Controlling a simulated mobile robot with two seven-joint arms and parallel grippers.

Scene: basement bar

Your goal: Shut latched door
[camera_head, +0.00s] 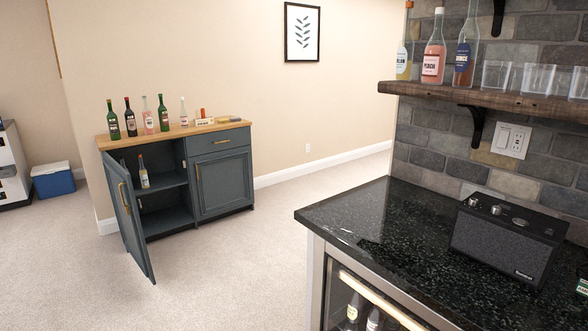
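A dark blue-grey cabinet (220,183) with a wooden top stands against the far wall, left of the picture's middle. Its left door (129,222) is swung open toward the front left, with a brass handle on its outer face. Behind the opening are shelves, and a bottle (143,172) stands on the upper one. The cabinet's right door is shut, and so is the drawer above it. Neither of my grippers shows in the head view.
A black stone counter (400,225) with a radio (507,240) and a glass-fronted cooler below fills the right foreground. Several bottles stand on the cabinet top. A blue-and-white cooler box (54,182) sits far left. Carpet (215,275) before the cabinet is clear.

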